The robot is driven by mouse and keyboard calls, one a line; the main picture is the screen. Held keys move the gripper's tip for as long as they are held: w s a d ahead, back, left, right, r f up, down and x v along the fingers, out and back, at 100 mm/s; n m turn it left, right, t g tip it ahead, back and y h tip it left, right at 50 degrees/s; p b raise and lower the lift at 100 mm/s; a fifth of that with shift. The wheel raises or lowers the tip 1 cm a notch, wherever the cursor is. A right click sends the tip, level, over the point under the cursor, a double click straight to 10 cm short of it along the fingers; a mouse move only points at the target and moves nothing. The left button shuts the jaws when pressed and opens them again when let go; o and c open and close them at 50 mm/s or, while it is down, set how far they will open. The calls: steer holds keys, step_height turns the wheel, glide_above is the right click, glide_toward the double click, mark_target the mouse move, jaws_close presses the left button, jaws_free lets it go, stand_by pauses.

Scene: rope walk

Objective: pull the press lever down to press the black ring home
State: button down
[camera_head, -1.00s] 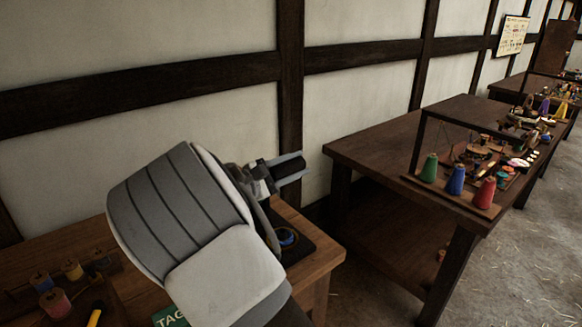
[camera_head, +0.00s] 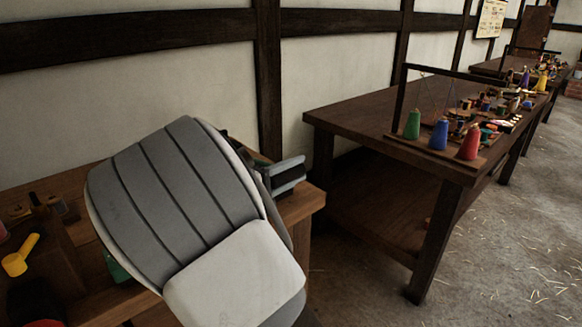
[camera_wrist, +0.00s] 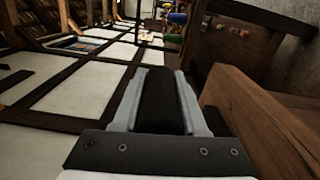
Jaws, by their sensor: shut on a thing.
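My gripper (camera_head: 296,172) is at the right end of the near wooden bench, low near its top, beyond my large grey arm. Its two grey fingers are closed on a black bar, the press lever's grip (camera_wrist: 160,104), which fills the gap between them in the wrist view. In the head view a dark bit of the grip (camera_head: 284,176) shows between the fingers. My arm covers the press body and its base. The black ring does not show in either view.
The near bench (camera_head: 304,204) carries a yellow scoop-like thing (camera_head: 20,256) and spools at left. Across a gap stands a dark table (camera_head: 350,116) with green, blue and red cones (camera_head: 441,135). Straw-strewn floor at right is clear. A timbered wall runs behind.

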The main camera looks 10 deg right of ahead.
steer(key=shift+s+d+f+b, duration=0.15)
steer(key=shift+f+b, duration=0.85)
steer(key=shift+f, duration=1.25)
steer(key=shift+s+f, duration=0.1)
steer(key=shift+c, duration=2.2)
jaws_free()
steer(key=shift+r, duration=0.5)
steer(key=r+p, duration=0.1)
steer(key=r, duration=0.1)
steer(key=r+p, duration=0.1)
steer(key=r, duration=0.1)
steer(key=shift+s+d+r, duration=0.1)
steer(key=shift+s+d, duration=0.05)
steer(key=shift+d, duration=0.25)
steer(key=s+d+r+p, duration=0.3)
steer(key=d+r, duration=0.3)
steer(key=d, duration=0.3)
steer(key=shift+s+d, duration=0.35)
steer(key=shift+s, duration=0.55)
